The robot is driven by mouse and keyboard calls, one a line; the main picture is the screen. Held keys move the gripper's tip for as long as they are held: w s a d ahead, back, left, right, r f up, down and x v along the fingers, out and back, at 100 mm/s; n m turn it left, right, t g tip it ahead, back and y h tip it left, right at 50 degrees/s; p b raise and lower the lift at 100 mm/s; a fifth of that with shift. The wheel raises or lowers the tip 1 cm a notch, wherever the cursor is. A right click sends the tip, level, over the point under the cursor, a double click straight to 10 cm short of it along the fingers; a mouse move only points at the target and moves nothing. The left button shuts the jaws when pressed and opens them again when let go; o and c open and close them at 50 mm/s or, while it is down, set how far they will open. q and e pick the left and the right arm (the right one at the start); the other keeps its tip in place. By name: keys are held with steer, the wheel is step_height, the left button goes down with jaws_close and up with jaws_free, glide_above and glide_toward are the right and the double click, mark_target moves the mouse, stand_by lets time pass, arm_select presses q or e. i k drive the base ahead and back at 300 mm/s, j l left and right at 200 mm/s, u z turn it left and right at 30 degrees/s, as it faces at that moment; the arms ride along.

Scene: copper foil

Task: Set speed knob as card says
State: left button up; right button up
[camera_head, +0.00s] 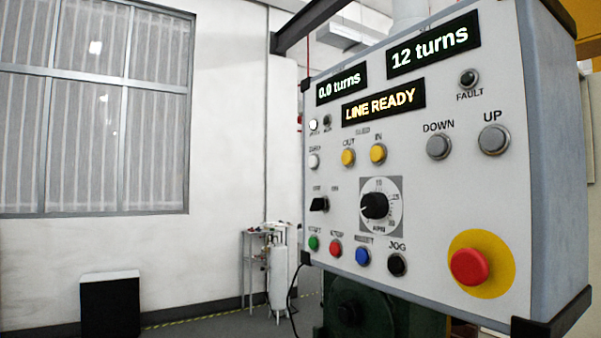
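The speed knob (375,205) is a black dial on a square grey plate marked RPM, in the middle of the control panel (420,270). Its white scale shows numbers such as 10, 15 and 20, small and partly hard to read. The knob's pointer seems turned toward the left or lower left, but I cannot read its exact setting. The displays read "0.0 turns" (341,84), "12 turns" (433,43) and "LINE READY" (384,104). No card can be made out. Neither of my grippers is in view.
Around the knob sit the black switch (319,204), yellow OUT and IN buttons (348,157), blue (362,256) and black JOG (397,264) buttons. A large red emergency button (469,266) is at lower right. A black-and-white box (110,305) and a small stand (256,265) are farther back.

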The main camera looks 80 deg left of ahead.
mark_target(374, 205)
steer(key=k+j, duration=0.7)
steer(key=j, duration=0.15)
steer(key=k+j, duration=0.35)
steer(key=j, duration=0.25)
steer(key=k+j+u, duration=0.1)
steer(key=k+j, duration=0.1)
steer(key=j, duration=0.35)
steer(key=k+j, duration=0.1)
steer(key=j, duration=0.3)
steer(key=k+j, duration=0.1)
steer(key=j, duration=0.35)
steer(key=i+j, duration=0.45)
steer(key=j, duration=0.3)
